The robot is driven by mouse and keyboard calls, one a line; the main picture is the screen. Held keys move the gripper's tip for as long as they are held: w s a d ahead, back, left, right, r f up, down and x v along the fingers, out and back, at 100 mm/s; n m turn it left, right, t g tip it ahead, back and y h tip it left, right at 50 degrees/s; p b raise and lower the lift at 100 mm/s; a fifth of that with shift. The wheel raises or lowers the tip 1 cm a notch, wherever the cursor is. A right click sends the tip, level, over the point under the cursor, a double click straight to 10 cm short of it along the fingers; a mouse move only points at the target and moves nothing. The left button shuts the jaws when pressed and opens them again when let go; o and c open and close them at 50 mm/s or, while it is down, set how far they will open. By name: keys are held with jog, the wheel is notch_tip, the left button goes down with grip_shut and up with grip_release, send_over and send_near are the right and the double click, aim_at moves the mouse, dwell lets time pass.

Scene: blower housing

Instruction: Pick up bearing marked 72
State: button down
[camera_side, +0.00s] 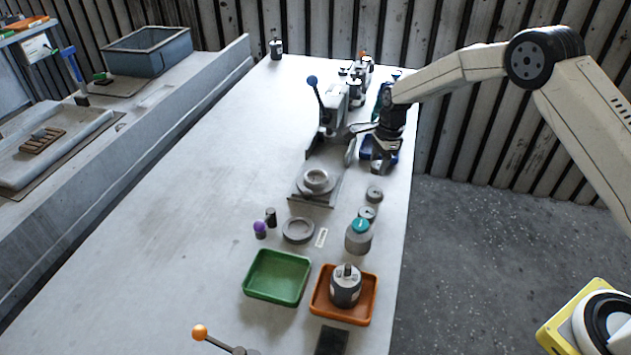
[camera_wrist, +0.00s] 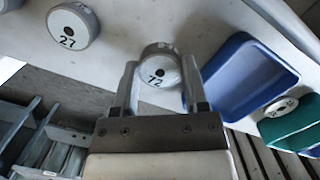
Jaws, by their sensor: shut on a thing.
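The bearing marked 72 (camera_wrist: 159,70) is a grey ring with a dark centre hole, seen in the wrist view between the two fingers of my gripper (camera_wrist: 160,88). My gripper is shut on it, one finger on each side. In the side view my gripper (camera_side: 381,165) is at the blue tray (camera_side: 394,155) near the table's right edge. The bearing cannot be made out there. The blue tray (camera_wrist: 240,75) is just right of the bearing in the wrist view.
Another bearing marked 27 (camera_wrist: 72,26) lies to the left in the wrist view. In the side view a press (camera_side: 334,105) stands left of my gripper. The table's left half (camera_side: 190,190) is clear.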

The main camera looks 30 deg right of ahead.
jog(key=s+r, duration=1.1)
jog(key=s, duration=0.3)
jog(key=shift+a+r, duration=0.15)
jog(key=shift+r, duration=0.05)
dwell(0.6)
